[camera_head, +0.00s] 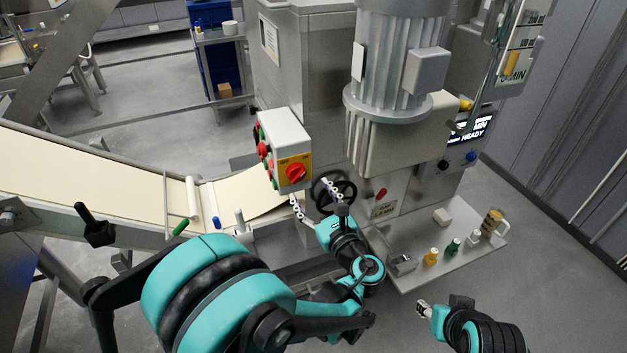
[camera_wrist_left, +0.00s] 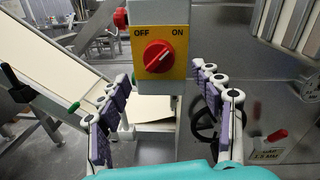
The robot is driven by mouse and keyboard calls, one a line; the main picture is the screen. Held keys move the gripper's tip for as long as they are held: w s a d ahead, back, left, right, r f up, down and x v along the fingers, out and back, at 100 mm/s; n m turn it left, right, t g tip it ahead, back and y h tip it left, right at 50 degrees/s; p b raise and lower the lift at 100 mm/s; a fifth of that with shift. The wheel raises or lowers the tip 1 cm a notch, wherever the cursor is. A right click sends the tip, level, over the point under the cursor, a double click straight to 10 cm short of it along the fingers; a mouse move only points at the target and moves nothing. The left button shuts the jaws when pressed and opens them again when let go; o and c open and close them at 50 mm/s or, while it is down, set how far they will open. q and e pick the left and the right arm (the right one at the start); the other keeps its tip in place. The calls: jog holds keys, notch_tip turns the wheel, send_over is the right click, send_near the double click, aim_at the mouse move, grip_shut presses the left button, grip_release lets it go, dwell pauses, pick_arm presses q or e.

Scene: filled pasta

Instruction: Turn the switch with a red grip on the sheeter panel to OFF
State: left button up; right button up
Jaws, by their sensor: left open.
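The red-grip switch (camera_head: 295,173) sits on a yellow plate on the front of a grey control box (camera_head: 287,140). In the left wrist view the red grip (camera_wrist_left: 158,56) is centred between the labels OFF, upper left, and ON, upper right. Its white line slants up to the right, toward ON. My left gripper (camera_head: 313,200) is open and empty just below and in front of the box. In the left wrist view its fingers (camera_wrist_left: 162,80) are spread either side of the switch, apart from it. My right gripper (camera_head: 424,309) is low at the right, away from the panel.
Red and green buttons (camera_head: 264,150) line the box's left side. A black handwheel (camera_head: 338,196) is close beside my left gripper. A pale conveyor belt (camera_head: 90,180) runs in from the left. A shelf (camera_head: 420,268) with small bottles is at the right, below the motor (camera_head: 395,60).

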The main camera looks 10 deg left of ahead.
aim_at(300, 177)
pick_arm(q)
jog(key=b+x, duration=0.1)
jog(key=x, duration=0.5)
jog(key=shift+w+a, duration=0.3)
jog(key=shift+c, duration=0.4)
jog(key=c, duration=1.1)
